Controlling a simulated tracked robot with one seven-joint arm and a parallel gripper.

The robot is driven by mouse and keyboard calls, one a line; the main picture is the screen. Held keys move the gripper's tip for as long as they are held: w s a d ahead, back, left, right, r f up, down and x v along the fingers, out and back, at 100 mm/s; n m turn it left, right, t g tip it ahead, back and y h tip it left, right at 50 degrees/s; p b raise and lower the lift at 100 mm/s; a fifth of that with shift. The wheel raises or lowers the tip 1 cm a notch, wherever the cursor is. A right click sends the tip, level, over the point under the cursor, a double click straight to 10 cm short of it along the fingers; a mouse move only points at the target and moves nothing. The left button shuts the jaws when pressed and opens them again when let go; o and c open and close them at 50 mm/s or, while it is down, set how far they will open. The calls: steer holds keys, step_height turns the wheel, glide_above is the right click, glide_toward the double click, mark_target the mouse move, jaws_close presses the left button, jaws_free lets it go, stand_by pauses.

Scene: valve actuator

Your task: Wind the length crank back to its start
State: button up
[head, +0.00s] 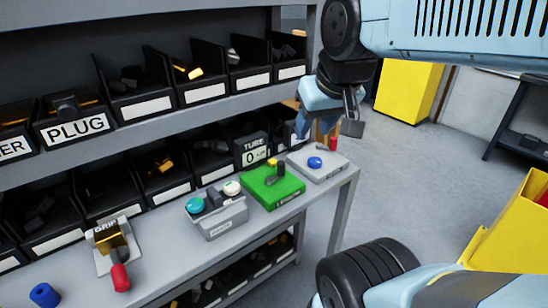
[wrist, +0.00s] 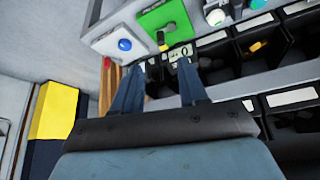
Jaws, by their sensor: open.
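My gripper (head: 327,126) hangs at the right end of the bench, its two fingers spread and nothing between them. In the wrist view the open fingers (wrist: 158,68) point toward the shelf's end. A small red knob (head: 333,143) shows just below my gripper; it also shows in the wrist view (wrist: 107,63), left of the fingers, near orange-brown upright parts. I cannot tell whether it belongs to the length crank; the crank arm is not clearly visible. A display marked TUBE (head: 252,150) reads 0; it shows small in the wrist view (wrist: 181,53), beyond the fingertips.
A grey box with a blue button (head: 315,163) and a green box with a dark lever (head: 272,186) stand on the bench. A grey box with knobs (head: 222,218) and a red-handled GRIP device (head: 110,245) are further left. Black bins line the shelves.

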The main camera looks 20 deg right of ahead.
steer(key=shift+a, duration=0.25)
steer(key=shift+o, duration=0.9)
steer(key=m+g, duration=0.6)
steer(key=m, duration=0.5)
glide_above(281, 163)
step_height(281, 163, down, 10)
step_height(281, 163, down, 13)
steer(key=shift+s+f, duration=0.1)
steer(key=shift+f, duration=0.1)
steer(key=shift+c, duration=0.5)
